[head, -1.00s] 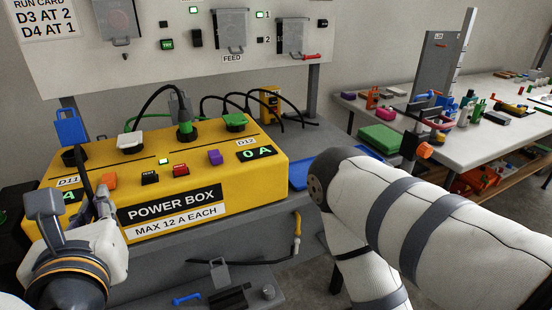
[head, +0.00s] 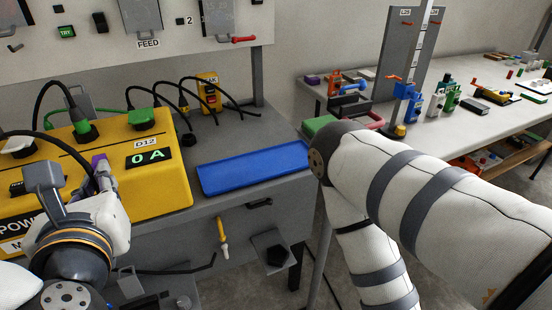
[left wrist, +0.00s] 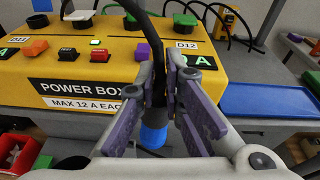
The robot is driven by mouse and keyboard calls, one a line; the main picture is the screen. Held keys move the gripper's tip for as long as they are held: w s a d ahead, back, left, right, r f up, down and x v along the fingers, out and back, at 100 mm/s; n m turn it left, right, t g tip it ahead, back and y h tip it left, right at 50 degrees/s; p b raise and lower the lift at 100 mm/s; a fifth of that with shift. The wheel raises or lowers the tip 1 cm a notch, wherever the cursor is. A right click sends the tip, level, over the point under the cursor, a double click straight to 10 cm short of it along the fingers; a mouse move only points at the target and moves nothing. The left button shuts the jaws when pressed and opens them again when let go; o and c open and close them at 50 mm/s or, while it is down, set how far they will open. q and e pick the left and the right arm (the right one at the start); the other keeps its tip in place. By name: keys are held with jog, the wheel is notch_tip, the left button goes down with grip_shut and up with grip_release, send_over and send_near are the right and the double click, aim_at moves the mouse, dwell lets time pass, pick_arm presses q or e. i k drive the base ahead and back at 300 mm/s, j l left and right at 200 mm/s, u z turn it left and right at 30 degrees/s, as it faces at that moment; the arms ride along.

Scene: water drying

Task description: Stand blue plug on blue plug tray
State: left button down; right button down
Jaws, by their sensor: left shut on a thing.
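The blue plug (left wrist: 153,136) is between the purple-grey fingers of my left gripper (left wrist: 175,88) in the left wrist view. Its blue end points down and its black cable runs upward. In the head view my left gripper (head: 106,178) is in front of the yellow power box, and the plug itself is mostly hidden there. The blue plug tray (head: 255,166) lies flat and empty on the grey bench, right of the box; it also shows in the left wrist view (left wrist: 265,98). The gripper is left of the tray. My right gripper is out of view.
The yellow power box (head: 165,185) stands left of the tray. A black-and-green plug (head: 83,125) with a cable sits on top of it. Black cables (head: 215,95) arch behind the tray. My right arm passes near the tray's right end.

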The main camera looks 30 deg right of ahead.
aim_at(226, 176)
jog(key=l, duration=1.55)
